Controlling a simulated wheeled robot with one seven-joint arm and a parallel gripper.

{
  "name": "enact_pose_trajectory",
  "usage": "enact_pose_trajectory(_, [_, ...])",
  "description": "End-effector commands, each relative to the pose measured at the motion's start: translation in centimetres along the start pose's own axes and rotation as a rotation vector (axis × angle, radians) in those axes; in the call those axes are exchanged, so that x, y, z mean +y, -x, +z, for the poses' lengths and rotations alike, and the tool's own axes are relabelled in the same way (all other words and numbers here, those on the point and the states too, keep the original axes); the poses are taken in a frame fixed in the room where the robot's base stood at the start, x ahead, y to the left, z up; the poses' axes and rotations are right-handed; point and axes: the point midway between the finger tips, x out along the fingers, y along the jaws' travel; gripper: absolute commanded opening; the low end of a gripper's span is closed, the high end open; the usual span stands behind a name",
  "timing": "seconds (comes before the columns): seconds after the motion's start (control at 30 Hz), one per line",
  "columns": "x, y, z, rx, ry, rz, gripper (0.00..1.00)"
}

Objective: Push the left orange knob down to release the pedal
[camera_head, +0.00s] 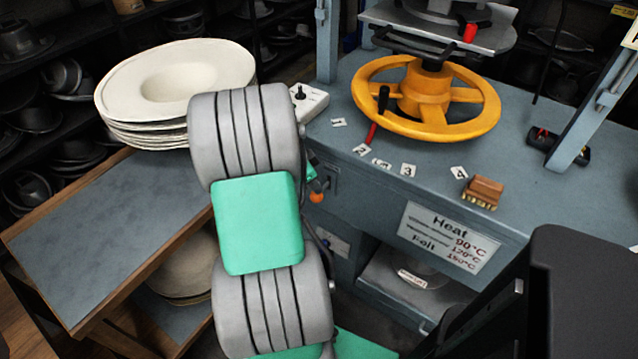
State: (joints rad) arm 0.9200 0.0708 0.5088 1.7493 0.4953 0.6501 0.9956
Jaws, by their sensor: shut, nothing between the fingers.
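One small orange knob (317,197) shows on the front of the blue-grey press cabinet (352,215), just right of my arm. My arm of grey and green links stands in front of the cabinet's left part and hides what lies behind it. I cannot tell whether another orange knob is hidden there. My gripper does not show clearly; a small green and dark piece just above the knob may belong to my arm. The pedal cannot be made out.
A yellow handwheel (480,112) and a wooden brush (482,192) are on the press top. White hat bodies (120,92) are stacked at left, by a wood-edged shelf (90,245). A control box (312,101) stands behind my arm. A dark object fills the lower right.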

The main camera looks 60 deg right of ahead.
Motion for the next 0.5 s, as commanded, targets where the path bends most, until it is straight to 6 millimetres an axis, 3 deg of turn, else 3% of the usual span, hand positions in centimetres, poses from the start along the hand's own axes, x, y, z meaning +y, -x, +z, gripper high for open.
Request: enact_pose_trajectory(0.5, [0.0, 6.0, -2.5, 0.0, 0.0, 0.001, 0.0])
